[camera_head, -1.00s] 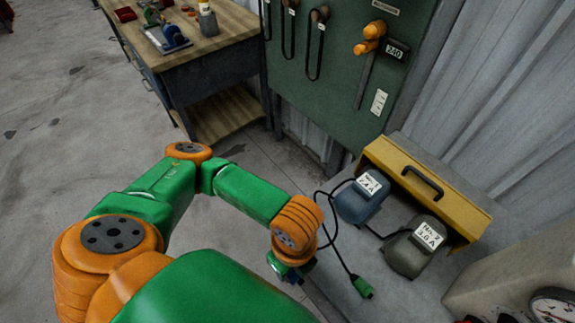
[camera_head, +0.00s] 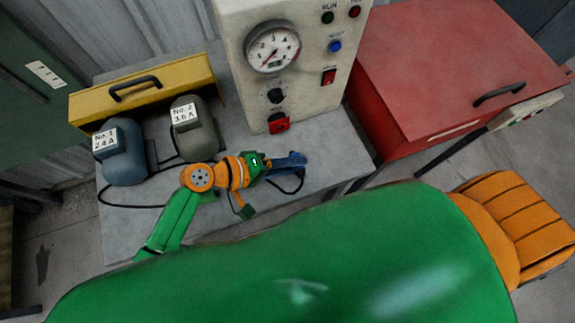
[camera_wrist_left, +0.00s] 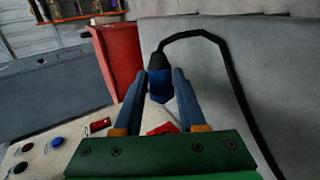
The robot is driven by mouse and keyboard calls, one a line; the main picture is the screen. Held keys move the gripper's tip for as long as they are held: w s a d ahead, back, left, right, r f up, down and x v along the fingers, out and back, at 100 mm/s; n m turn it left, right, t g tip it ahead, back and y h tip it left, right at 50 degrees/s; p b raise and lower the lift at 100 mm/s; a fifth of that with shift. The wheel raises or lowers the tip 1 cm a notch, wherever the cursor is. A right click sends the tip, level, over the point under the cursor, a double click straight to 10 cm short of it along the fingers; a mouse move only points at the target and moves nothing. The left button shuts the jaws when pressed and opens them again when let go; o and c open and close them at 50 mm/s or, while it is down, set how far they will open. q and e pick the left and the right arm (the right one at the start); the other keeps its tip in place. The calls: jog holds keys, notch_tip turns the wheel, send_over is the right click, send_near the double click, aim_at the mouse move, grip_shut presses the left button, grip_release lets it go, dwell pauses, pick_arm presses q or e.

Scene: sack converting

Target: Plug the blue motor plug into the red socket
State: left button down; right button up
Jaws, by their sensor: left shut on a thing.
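My left gripper (camera_head: 296,160) is over the grey bench in the head view, to the right of the motors and in front of the control box. In the left wrist view its two blue fingers (camera_wrist_left: 159,80) are shut on the blue plug (camera_wrist_left: 160,84), which has a black cable arching from its far end. In the head view the plug blends with the fingers. The red socket (camera_head: 279,124) is low on the box front, behind and left of the gripper tip, apart from the plug. The blue motor No. 1 (camera_head: 120,160) stands at the bench's left. My right gripper is out of view.
The grey-green motor No. 2 (camera_head: 192,130) stands beside the blue one, before a yellow rack (camera_head: 150,88). A green plug (camera_head: 247,212) lies near the bench's front edge. The cream control box (camera_head: 295,85) has a gauge and buttons. A red cabinet (camera_head: 435,60) stands right of it.

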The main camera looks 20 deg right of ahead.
pick_arm(q)
jog(key=shift+a+r, duration=0.1)
jog(key=shift+a, duration=0.1)
jog(key=shift+w+b, duration=0.35)
jog(key=shift+w, duration=0.25)
jog(key=w+b, duration=0.2)
jog(key=w, duration=0.2)
jog(key=shift+f, duration=0.2)
jog(key=shift+w+r+b, duration=0.15)
jog(key=shift+w+b, duration=0.3)
jog(key=shift+p, duration=0.4)
dwell(0.3)
jog(key=shift+w+a+b, duration=0.1)
jog(key=shift+w+b, duration=0.75)
jog(key=shift+w, duration=0.05)
jog(key=shift+w+r, duration=0.1)
jog(key=shift+w, duration=0.05)
dwell(0.4)
